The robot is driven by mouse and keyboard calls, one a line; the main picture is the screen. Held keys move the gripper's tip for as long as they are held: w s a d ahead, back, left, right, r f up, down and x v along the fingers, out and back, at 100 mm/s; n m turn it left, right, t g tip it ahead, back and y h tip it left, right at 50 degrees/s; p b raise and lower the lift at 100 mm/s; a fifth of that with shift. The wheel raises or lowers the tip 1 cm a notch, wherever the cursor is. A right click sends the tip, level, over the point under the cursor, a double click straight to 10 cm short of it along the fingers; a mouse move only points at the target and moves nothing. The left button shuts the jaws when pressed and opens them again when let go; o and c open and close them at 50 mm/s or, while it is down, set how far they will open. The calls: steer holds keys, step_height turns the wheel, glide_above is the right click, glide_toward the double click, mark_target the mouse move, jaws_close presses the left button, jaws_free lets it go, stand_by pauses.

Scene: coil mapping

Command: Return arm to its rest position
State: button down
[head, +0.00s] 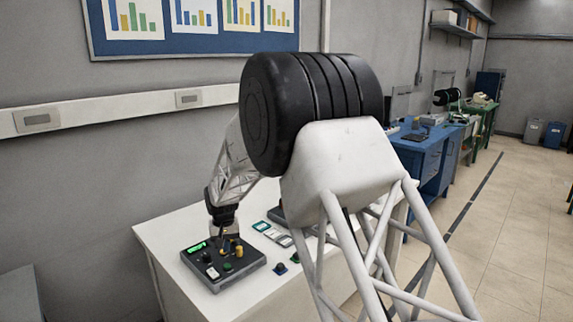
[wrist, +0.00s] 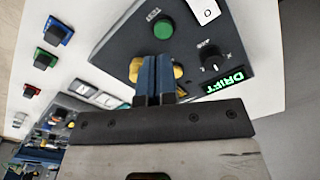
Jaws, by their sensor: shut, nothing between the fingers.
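My gripper (head: 222,243) is low over a dark control box (head: 222,279) on the white table. In the wrist view its two blue fingers (wrist: 154,70) are together, with nothing between them. They point at the box face (wrist: 188,55), close to yellow posts (wrist: 177,72). Whether they touch the posts, I cannot tell. The box has a lit green display (wrist: 225,82) reading "DRIFT", a green button (wrist: 163,28) labelled "TEST" and a black knob (wrist: 215,62). My arm reaches forward and down from its large black joint.
The white table (head: 165,232) stands along the grey wall. Blue workbenches (head: 425,160) stand behind at the right. The tiled floor at right is open.

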steer(key=s+d+r+m+t, duration=0.1)
steer(key=s+d+r, duration=0.8)
steer(key=d, duration=0.3)
steer(key=s+d+r, duration=0.9)
steer(key=d+r, duration=0.1)
steer(key=d, duration=0.2)
steer(key=s+d, duration=0.5)
steer(key=s, duration=0.5)
steer(key=s+d+m+t, duration=0.1)
steer(key=s+d, duration=0.4)
steer(key=s, duration=0.6)
steer(key=s+d+m, duration=0.1)
steer(key=s+d, duration=0.3)
steer(key=s, duration=0.7)
steer(key=shift+d+r+t, duration=0.3)
steer(key=shift+d+r, duration=0.05)
steer(key=shift+d, duration=0.05)
steer(key=shift+w, duration=0.1)
stand_by(1.3)
